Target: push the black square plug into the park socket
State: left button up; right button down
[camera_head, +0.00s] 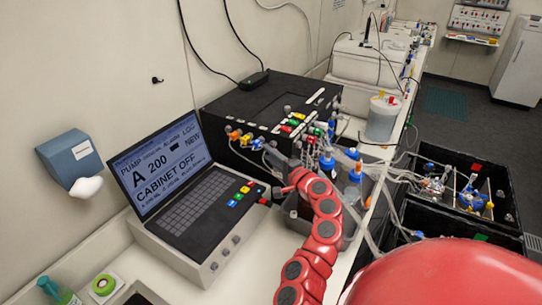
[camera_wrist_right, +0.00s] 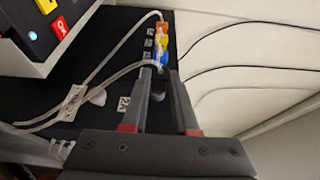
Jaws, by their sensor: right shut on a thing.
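My right gripper (camera_head: 274,160) is in front of the black cabinet (camera_head: 262,108) in the head view, with its red arm rising from the lower right. In the right wrist view its two grey fingers (camera_wrist_right: 161,76) are shut on a small dark thing, which I take as the black square plug; its outline is hard to make out. The fingertips are close to the blue plug (camera_wrist_right: 160,57) in the cabinet's row, in that picture. I cannot pick out the park socket; the fingers may hide it. My left gripper is not in view.
Orange and yellow plugs (camera_wrist_right: 162,35) with pale tubes stand along the cabinet's edge. A laptop-like console (camera_head: 190,190) is left of the arm. A grey bin (camera_head: 297,216) and several tubes lie around the arm. A beaker (camera_head: 383,118) stands farther back.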

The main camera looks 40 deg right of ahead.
jog(key=shift+w+d+b, duration=0.15)
jog(key=shift+d+b, duration=0.25)
jog(key=shift+b, duration=0.05)
jog(key=c, duration=0.6)
grip_release()
